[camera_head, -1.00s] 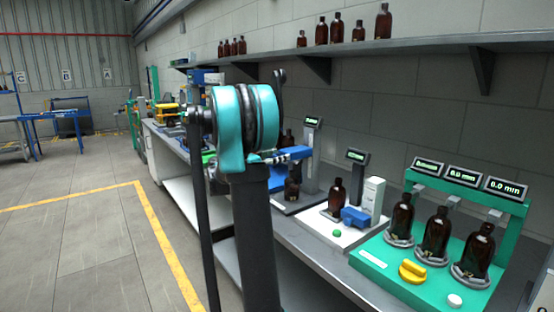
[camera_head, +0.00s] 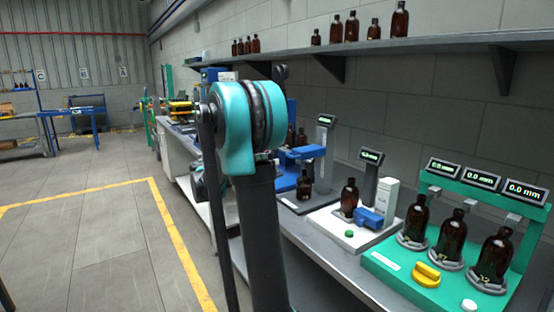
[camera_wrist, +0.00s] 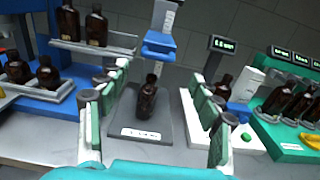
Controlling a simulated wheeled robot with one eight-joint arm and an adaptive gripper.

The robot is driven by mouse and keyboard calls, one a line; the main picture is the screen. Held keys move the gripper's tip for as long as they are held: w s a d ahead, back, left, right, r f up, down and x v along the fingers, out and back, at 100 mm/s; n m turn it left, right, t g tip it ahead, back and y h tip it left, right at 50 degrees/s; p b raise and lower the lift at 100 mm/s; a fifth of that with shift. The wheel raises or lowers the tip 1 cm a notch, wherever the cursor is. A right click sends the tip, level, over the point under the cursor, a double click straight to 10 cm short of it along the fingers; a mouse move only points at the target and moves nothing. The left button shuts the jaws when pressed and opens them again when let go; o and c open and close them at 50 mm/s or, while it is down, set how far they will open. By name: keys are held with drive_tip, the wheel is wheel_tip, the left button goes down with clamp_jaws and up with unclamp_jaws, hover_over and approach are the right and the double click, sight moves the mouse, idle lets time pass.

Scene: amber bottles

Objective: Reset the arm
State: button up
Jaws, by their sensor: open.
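My arm, with its teal joint (camera_head: 235,128), stands upright in the middle of the head view. My gripper (camera_wrist: 158,92) shows in the wrist view, its green-padded fingers spread wide to left and right. Nothing is held between them. Beyond and between the fingers, an amber bottle (camera_wrist: 147,98) stands upright on a dark grey plate (camera_wrist: 150,150) under a blue-headed device. I cannot tell whether the gripper shows in the head view.
The bench (camera_head: 330,270) runs along the right, with a white station (camera_head: 338,236) and a green station (camera_head: 385,275) holding several amber bottles. A wall shelf (camera_head: 440,44) carries more bottles. The floor (camera_head: 110,240) at left is clear, marked by a yellow line.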

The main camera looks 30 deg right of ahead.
drive_tip(key=shift+a, duration=0.6)
drive_tip(key=shift+s, duration=0.1)
drive_tip(key=s+a+f+m+t+y, duration=0.1)
drive_tip(key=s+a+f+m+y, duration=0.25)
drive_tip(key=s+f, duration=0.35)
drive_tip(key=s+a+f+m+t+y, duration=0.1)
drive_tip(key=s+a+f+m+y, duration=0.35)
drive_tip(key=f, duration=0.55)
drive_tip(key=s+a+f+m+t+y, duration=0.1)
drive_tip(key=s+a+f+m+y, duration=0.9)
drive_tip(key=s+a+f, duration=0.3)
drive_tip(key=s+a, duration=0.2)
drive_tip(key=a, duration=0.1)
drive_tip(key=shift+m, duration=0.4)
drive_tip(key=shift+d, duration=0.1)
